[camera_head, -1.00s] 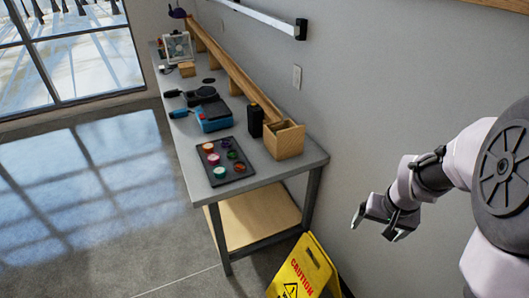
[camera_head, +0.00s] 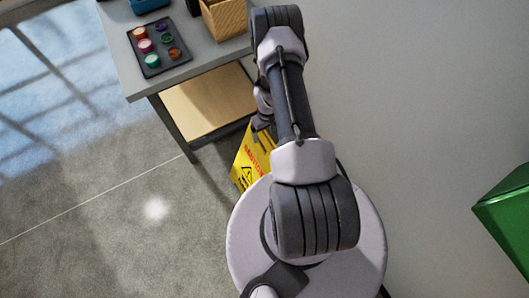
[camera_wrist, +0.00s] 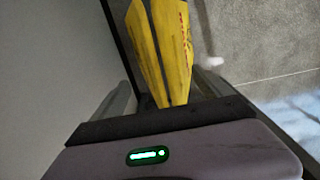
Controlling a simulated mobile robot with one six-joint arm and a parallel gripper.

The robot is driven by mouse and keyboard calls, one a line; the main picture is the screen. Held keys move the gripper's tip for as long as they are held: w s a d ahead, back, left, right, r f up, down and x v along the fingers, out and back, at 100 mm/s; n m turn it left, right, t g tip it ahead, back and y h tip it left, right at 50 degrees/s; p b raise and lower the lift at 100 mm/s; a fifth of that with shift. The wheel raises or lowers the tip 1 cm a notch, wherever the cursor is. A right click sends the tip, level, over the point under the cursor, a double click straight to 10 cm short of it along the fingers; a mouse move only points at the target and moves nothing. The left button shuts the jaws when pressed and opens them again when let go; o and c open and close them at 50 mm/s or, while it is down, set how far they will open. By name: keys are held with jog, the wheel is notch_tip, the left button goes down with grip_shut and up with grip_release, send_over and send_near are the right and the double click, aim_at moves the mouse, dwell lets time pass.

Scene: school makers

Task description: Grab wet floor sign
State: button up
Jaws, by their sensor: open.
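The yellow wet floor sign (camera_head: 246,166), with red CAUTION lettering and a black symbol, stands on the floor beside the workbench leg. My arm hides its right part in the head view. My gripper (camera_head: 262,121) is at the sign's top edge in that view, mostly hidden behind my arm. In the wrist view, the sign (camera_wrist: 172,45) shows as two yellow panels ahead, lined up between the parted fingers of my gripper (camera_wrist: 165,88). The gripper is open; I cannot tell whether a finger touches the sign.
The workbench (camera_head: 118,62) is just behind and left of the sign, with a paint tray (camera_head: 157,46) and a wooden box (camera_head: 226,18) on top. A wall (camera_head: 420,90) runs along the right. A green object (camera_head: 505,215) is at the right edge. Floor at left is clear.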

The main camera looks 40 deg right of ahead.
jog(key=f, duration=0.2)
jog(key=f+b, duration=0.1)
jog(key=f, duration=0.1)
jog(key=f+b, duration=0.1)
jog(key=f, duration=0.1)
jog(key=shift+s+a+f, duration=0.1)
jog(key=shift+a+f, duration=0.1)
jog(key=shift+a, duration=0.2)
jog(key=shift+r, duration=0.15)
jog(key=shift+c, duration=1.1)
grip_shut()
